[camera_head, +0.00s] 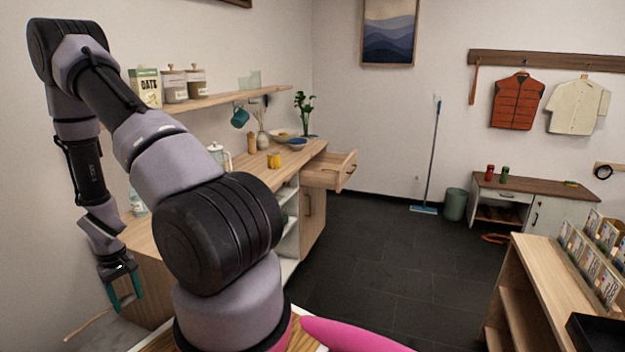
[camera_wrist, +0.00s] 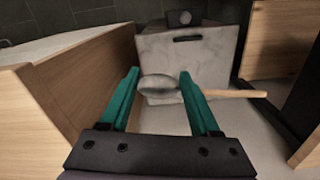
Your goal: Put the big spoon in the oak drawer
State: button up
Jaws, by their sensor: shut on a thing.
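My gripper (camera_head: 124,292) hangs low at the left of the head view, beside the end of the wooden counter. In the wrist view, its two teal fingers (camera_wrist: 160,78) are closed on the big spoon (camera_wrist: 235,93). The spoon's grey bowl lies between the fingertips, and its pale wooden handle sticks out to the right past the right finger. The handle (camera_head: 88,326) also shows below the gripper in the head view. The oak drawer (camera_head: 347,172) is pulled open at the far end of the counter. Its inside is only partly visible.
The counter (camera_head: 240,180) carries a yellow mug (camera_head: 273,160), bowls, a jug and a vase. A shelf (camera_head: 225,98) with jars hangs above it. Dark floor lies open mid-room.

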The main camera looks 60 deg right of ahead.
aim_at(329, 167)
jog(key=k+j+z, duration=0.1)
jog(key=z, duration=1.15)
jog(key=i+l+z, duration=0.35)
jog(key=i+l+u, duration=0.1)
jog(key=i+l, duration=0.5)
jog(key=i, duration=0.15)
jog(key=i+l+u, duration=0.15)
jog(key=i+l, duration=0.55)
jog(key=i+l+u, duration=0.1)
jog(key=i+l, duration=0.6)
jog(key=i+l+u, duration=0.15)
jog(key=i+l, duration=0.5)
jog(key=l, duration=0.2)
